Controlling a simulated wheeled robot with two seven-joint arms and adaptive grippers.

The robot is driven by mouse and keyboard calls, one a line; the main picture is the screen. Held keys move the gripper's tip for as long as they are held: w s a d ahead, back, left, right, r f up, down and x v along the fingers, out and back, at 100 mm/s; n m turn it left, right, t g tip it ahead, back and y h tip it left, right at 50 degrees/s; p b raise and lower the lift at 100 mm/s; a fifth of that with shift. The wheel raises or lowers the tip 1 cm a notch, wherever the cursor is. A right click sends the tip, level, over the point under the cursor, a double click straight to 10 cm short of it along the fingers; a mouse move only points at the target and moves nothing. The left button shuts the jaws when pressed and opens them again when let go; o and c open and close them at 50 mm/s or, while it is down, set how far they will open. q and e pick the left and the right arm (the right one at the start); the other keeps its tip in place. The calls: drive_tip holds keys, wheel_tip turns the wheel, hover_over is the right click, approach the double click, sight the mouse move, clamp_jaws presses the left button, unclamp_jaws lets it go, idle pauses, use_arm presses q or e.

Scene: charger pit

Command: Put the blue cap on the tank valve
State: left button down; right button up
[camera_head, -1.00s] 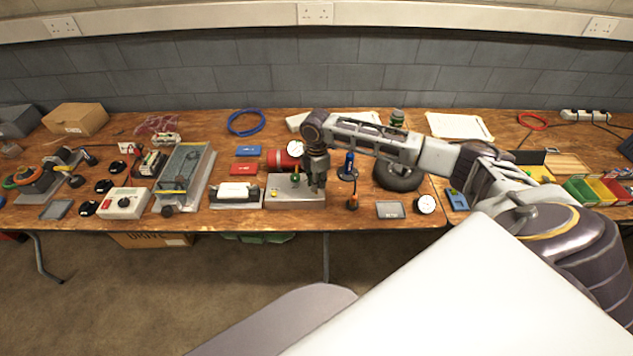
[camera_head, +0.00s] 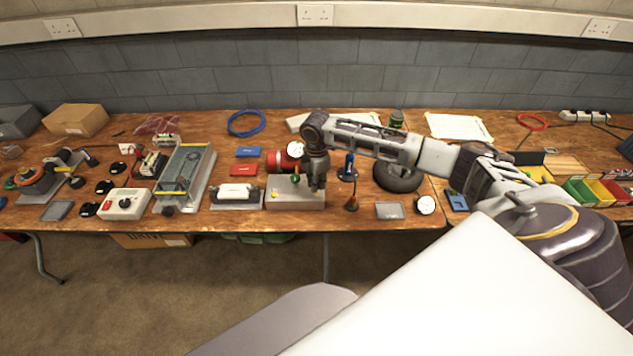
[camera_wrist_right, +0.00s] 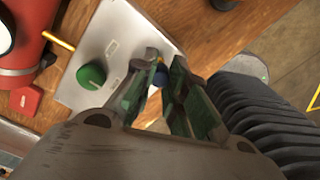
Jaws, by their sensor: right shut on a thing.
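My right gripper (camera_head: 317,186) is over the right part of a silver box (camera_head: 298,204) with a green knob. In the right wrist view its fingers (camera_wrist_right: 163,80) are closed around a small blue piece, apparently the blue cap (camera_wrist_right: 161,76), mostly hidden between the fingertips. A small grey part (camera_wrist_right: 152,55) shows just beyond the tips; I cannot tell whether the cap touches it. A red tank (camera_head: 277,159) with a white gauge lies behind the box. In the wrist view the tank (camera_wrist_right: 28,38) has a brass stem (camera_wrist_right: 58,40). My left gripper is not in view.
The green knob (camera_wrist_right: 92,75) stands on the box near the fingers. A blue-topped bottle (camera_head: 348,166), a small orange-based item (camera_head: 352,205) and a black wheel (camera_head: 398,177) stand to the right. A white-topped device (camera_head: 237,192) is to the left. The bench's front edge is close.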

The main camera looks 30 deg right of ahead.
drive_tip(key=shift+p, duration=0.4)
drive_tip(key=shift+f+b, duration=0.3)
drive_tip(key=shift+f, duration=1.1)
idle(1.4)
drive_tip(key=o, duration=0.8)
drive_tip(key=shift+r, duration=0.2)
wheel_tip(320, 180, up, 12)
drive_tip(key=shift+f, duration=0.2)
idle(1.0)
